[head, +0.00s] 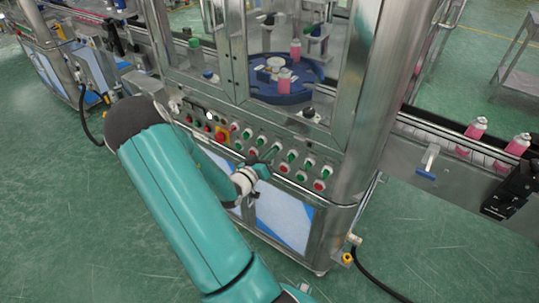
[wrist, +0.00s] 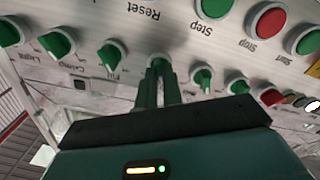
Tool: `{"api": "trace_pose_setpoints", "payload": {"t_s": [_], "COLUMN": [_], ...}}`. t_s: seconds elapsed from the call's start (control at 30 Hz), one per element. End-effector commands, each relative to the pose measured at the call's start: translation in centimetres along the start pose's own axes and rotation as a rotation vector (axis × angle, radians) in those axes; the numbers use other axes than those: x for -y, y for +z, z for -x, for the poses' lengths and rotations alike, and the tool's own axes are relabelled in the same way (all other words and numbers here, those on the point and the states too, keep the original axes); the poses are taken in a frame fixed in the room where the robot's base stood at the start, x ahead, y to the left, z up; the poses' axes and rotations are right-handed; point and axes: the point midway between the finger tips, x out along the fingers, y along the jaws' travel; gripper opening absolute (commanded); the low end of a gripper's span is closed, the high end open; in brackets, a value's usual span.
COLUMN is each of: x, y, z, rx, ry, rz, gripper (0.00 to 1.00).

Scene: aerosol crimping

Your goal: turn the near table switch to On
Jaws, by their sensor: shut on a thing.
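A row of green rotary switches sits on the steel control panel (head: 225,133) of the machine. My gripper (wrist: 157,72) is shut on one green switch (wrist: 158,60) in the wrist view. My fingers cover most of this switch, so its label and exact setting cannot be read.
Red and green push buttons, such as a red one (wrist: 268,22), lie close to my gripper. A blue turntable (head: 290,92) with pink cans is behind the machine's glass. A conveyor (head: 440,135) with pink cans runs to the right. Green floor is free in front.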

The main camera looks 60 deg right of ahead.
Motion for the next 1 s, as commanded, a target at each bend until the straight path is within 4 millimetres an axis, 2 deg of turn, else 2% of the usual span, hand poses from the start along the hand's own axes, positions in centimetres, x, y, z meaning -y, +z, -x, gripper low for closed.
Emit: {"api": "trace_pose_setpoints", "payload": {"t_s": [0.37, 1.0], "x": [0.02, -0.01], "y": [0.01, 0.04], "z": [0.06, 0.08], "rx": [0.0, 0.0], "ry": [-0.001, -0.001], "rz": [-0.21, -0.794], "gripper": [0.0, 0.0]}}
